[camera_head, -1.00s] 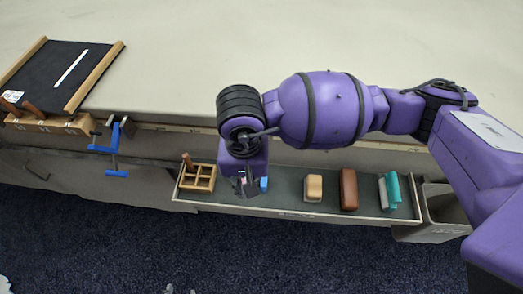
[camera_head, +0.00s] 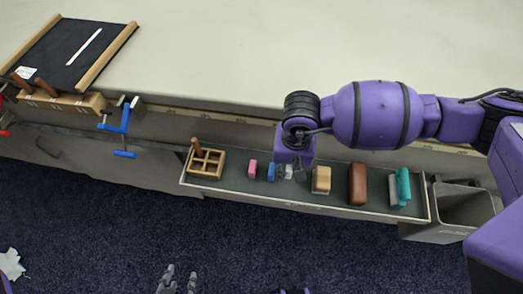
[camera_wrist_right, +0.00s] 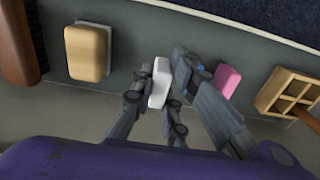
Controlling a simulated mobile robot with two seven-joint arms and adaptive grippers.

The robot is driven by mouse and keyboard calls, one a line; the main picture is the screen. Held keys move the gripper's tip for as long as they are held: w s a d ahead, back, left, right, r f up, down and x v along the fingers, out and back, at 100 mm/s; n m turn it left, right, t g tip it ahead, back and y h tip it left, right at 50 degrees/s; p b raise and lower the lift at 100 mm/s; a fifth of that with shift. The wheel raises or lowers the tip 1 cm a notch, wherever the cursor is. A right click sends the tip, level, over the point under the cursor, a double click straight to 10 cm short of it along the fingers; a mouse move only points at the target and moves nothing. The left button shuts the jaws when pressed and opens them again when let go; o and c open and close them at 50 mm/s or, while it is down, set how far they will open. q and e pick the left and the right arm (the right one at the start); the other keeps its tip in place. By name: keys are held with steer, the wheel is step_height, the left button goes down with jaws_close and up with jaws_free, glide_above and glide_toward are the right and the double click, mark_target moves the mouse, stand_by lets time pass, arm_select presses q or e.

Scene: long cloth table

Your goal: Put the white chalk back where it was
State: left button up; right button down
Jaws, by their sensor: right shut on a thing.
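The white chalk (camera_head: 289,172) is over the open drawer, between the blue chalk (camera_head: 271,172) and a tan block (camera_head: 321,180). My right gripper (camera_head: 285,172) is shut on it; in the right wrist view the white chalk (camera_wrist_right: 159,82) sits between the two grey fingers. I cannot tell whether it touches the drawer floor. The pink chalk (camera_head: 253,169) lies left of the blue one. In the wrist view the blue chalk is mostly hidden behind a finger. My left gripper (camera_head: 179,279) is at the bottom edge, its fingers apart and empty.
The drawer (camera_head: 235,188) also holds a wooden divided box (camera_head: 207,163) at its left, a brown block (camera_head: 357,184) and a teal-edged item (camera_head: 402,187) at its right. A grey bin (camera_head: 463,206) stands right of it. A blue clamp (camera_head: 124,124) hangs from the table edge.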

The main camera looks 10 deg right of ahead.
steer(key=shift+d+f, duration=0.35)
steer(key=shift+f, duration=0.1)
arm_select(q)
steer(key=shift+w+d+r, duration=0.1)
steer(key=shift+w+r, duration=0.2)
steer(key=shift+w, duration=0.05)
arm_select(e)
steer(key=shift+d+f, duration=0.2)
steer(key=shift+f, duration=1.55)
steer(key=shift+f, duration=0.15)
steer(key=c, duration=1.7)
jaws_free()
steer(key=shift+c, duration=0.2)
arm_select(q)
steer(key=shift+f, duration=0.15)
arm_select(e)
steer(key=shift+r, duration=0.3)
step_height(320, 180, up, 12)
